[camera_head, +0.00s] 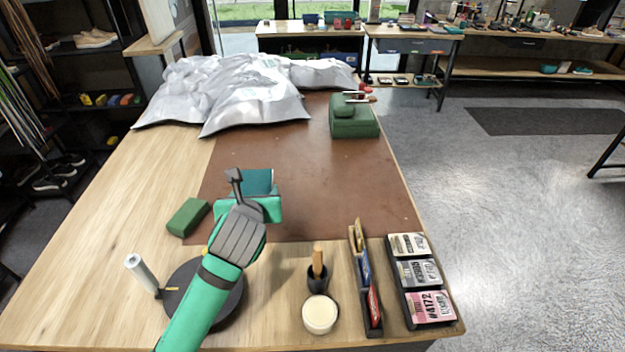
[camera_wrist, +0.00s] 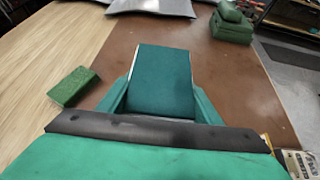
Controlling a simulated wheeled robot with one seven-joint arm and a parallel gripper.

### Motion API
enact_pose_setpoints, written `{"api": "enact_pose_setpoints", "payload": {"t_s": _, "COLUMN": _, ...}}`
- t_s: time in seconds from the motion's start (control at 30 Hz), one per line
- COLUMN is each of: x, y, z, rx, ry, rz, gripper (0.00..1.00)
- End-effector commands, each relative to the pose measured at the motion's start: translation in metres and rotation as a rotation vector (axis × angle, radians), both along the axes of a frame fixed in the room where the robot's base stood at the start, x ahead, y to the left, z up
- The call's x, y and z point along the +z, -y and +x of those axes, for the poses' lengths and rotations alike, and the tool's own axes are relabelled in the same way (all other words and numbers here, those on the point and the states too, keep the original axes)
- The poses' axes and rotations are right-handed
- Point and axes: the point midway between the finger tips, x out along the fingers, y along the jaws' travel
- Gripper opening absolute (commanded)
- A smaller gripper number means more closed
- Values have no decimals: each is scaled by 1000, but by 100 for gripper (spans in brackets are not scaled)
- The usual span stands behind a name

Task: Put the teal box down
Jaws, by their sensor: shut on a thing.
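The teal box (camera_wrist: 162,80) is between the two fingers of my gripper (camera_wrist: 156,100) in the wrist view. In the head view the box (camera_head: 257,182) shows just beyond my gripper (camera_head: 250,205), partly hidden by it. My gripper is shut on the box, over the near left part of the brown mat (camera_head: 310,170). I cannot tell whether the underside of the box touches the mat.
A green block (camera_head: 187,217) lies left of my gripper. A green case (camera_head: 353,118) and silver bags (camera_head: 235,90) are farther back. A brush holder (camera_head: 318,278), a cream round jar (camera_head: 320,314) and a card rack (camera_head: 418,278) stand near right. The mat's middle is clear.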

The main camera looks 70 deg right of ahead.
Motion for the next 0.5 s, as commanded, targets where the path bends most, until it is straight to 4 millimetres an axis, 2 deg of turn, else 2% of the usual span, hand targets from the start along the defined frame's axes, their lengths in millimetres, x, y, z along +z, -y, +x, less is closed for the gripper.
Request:
{"api": "enact_pose_setpoints", "payload": {"t_s": 0.1, "x": -8, "y": 0, "z": -10, "rx": -23, "ry": -1, "rz": -4, "gripper": 26}}
{"api": "enact_pose_setpoints", "payload": {"t_s": 0.27, "x": -11, "y": 1, "z": -10, "rx": -28, "ry": -1, "rz": -4, "gripper": 26}}
{"api": "enact_pose_setpoints", "payload": {"t_s": 0.37, "x": -16, "y": 3, "z": 2, "rx": -25, "ry": -2, "rz": -3, "gripper": 26}}
{"api": "enact_pose_setpoints", "payload": {"t_s": 0.5, "x": -29, "y": 6, "z": 30, "rx": -23, "ry": -3, "rz": -3, "gripper": 26}}
